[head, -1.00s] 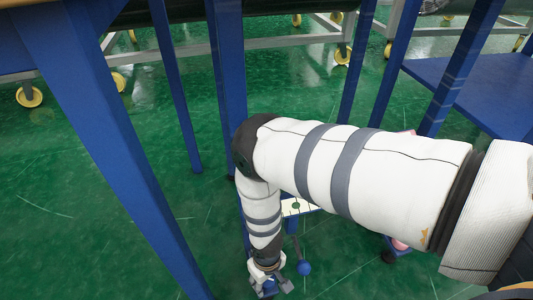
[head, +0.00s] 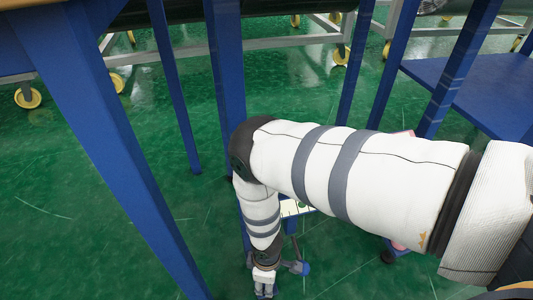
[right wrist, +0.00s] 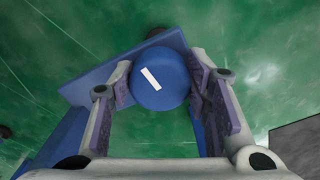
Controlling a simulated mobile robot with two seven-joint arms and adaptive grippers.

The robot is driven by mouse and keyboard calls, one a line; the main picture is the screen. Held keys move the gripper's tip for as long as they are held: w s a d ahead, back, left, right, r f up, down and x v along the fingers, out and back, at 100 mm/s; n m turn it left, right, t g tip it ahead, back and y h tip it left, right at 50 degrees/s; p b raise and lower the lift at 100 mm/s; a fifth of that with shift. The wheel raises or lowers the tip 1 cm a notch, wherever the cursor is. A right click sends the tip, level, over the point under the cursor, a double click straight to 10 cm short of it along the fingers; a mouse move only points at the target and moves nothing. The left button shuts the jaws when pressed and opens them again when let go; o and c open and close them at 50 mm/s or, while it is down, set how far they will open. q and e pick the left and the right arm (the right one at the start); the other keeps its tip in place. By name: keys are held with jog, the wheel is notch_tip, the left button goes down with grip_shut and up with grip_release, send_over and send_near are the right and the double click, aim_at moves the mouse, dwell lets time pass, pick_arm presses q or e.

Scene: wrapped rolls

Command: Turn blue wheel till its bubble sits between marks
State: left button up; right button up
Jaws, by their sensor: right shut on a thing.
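The blue wheel (right wrist: 160,80) is a round cap with a white line slanting across it, seen in the right wrist view. My right gripper (right wrist: 161,92) has its two fingers on either side of the wheel and is shut on it. In the head view my right gripper (head: 264,288) points down near the bottom edge, and I cannot make out the wheel between its fingers there. A pale plate (head: 291,209) with green on it shows beside my forearm, partly hidden by it. The bubble and its marks are too small to read. My left gripper is not in view.
Blue table legs (head: 125,150) stand left of my arm, and others rise behind it. A blue shelf (head: 475,90) is at the right. A blue bar (right wrist: 125,68) lies under the wheel. Green floor (head: 70,210) is open at left.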

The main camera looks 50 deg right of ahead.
dwell(0.4)
jog(key=o, duration=1.2)
jog(key=shift+c, duration=0.2)
notch_tip(320, 180, up, 12)
